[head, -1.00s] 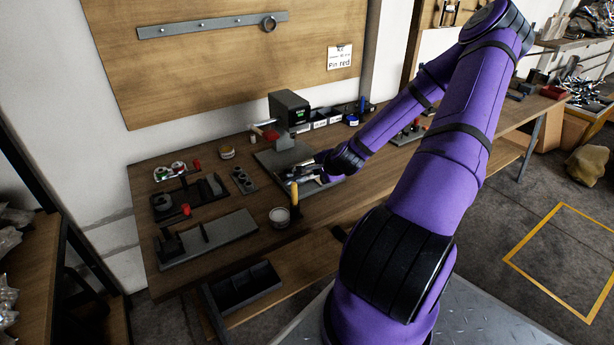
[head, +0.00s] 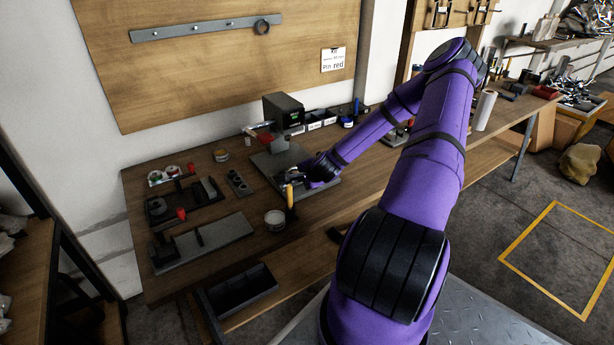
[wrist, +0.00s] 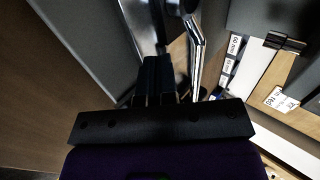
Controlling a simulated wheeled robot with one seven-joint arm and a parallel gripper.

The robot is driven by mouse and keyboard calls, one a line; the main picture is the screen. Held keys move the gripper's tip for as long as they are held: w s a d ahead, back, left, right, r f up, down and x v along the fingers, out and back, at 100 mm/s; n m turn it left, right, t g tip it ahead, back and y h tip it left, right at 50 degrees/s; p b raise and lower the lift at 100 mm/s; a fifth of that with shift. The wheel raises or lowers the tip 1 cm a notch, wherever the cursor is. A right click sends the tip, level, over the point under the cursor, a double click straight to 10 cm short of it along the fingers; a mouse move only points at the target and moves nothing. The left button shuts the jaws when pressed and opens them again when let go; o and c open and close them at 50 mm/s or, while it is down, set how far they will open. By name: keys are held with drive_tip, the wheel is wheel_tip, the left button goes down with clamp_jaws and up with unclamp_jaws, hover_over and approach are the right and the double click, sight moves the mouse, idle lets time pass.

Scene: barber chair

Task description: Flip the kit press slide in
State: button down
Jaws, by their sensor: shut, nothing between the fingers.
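The kit press, with a dark boxy head (head: 284,110) and a flat grey base plate (head: 268,163), stands on the bench in the head view. Its red-tipped lever (head: 262,138) sticks out left. I cannot make out the slide for certain. My gripper (head: 289,179) is low over the front of the base plate, and its fingertips are hard to see there. In the wrist view my gripper (wrist: 156,70) shows black fingers shut with nothing between them. A shiny metal bar (wrist: 198,58) lies just right of the fingers; contact is unclear.
A yellow-handled tool (head: 290,198) stands upright close to my gripper, beside a round tin (head: 274,219). Fixtures with red parts (head: 186,203) and a long grey jig (head: 204,243) are to the left.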

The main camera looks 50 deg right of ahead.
drive_tip(key=shift+w+f, duration=0.25)
drive_tip(key=w+d, duration=0.1)
drive_tip(key=w, duration=0.3)
drive_tip(key=w+d, duration=0.1)
drive_tip(key=w, duration=0.3)
drive_tip(key=w+d, duration=0.1)
drive_tip(key=w, duration=0.3)
drive_tip(key=shift+w, duration=0.1)
